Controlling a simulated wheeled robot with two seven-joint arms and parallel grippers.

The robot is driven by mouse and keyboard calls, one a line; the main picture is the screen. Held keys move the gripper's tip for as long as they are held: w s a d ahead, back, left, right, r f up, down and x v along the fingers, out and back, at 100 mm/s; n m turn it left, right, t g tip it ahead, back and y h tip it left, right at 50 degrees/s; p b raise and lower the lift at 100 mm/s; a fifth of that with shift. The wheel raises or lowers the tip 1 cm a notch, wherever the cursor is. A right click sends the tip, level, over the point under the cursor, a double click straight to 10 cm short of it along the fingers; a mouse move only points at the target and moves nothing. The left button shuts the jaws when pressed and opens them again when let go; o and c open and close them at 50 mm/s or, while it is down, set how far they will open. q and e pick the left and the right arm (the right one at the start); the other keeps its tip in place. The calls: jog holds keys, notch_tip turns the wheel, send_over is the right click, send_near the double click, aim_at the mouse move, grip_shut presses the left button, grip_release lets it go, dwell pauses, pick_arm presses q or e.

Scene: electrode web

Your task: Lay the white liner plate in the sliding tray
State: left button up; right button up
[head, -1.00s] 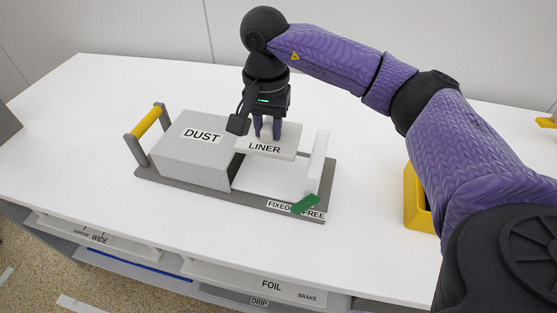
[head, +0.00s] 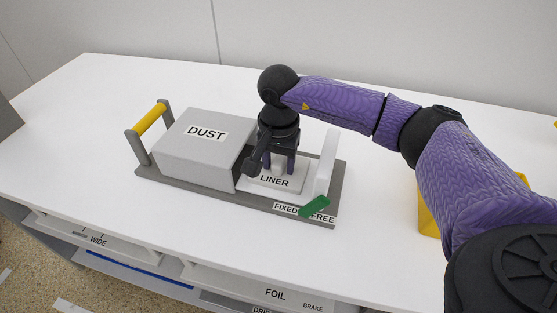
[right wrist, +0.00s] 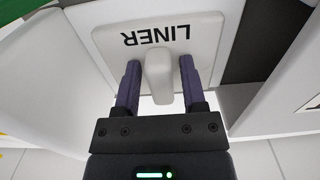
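The white liner plate (head: 291,185), marked LINER, lies flat and low in the sliding tray (head: 244,185), between the DUST box and the upright white end wall. My right gripper (head: 280,166) points down over the plate. Its two purple fingers (right wrist: 159,75) stand on either side of the knob with a narrow gap on each side, so it looks open around it. My left gripper is not in view.
The grey DUST box (head: 203,152) stands left of the liner, with a yellow handle (head: 149,118) beyond it. The white end wall (head: 326,163) is close on the right. A green lever (head: 314,206) sits by the FIXED/FREE label. A yellow bin (head: 427,212) is partly behind my arm.

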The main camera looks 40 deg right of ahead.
aim_at(279, 161)
jog(key=shift+o, duration=0.6)
jog(key=shift+r, duration=0.2)
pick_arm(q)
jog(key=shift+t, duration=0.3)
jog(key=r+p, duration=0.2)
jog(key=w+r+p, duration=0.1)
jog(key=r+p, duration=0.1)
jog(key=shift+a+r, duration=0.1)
pick_arm(e)
notch_tip(279, 161, up, 12)
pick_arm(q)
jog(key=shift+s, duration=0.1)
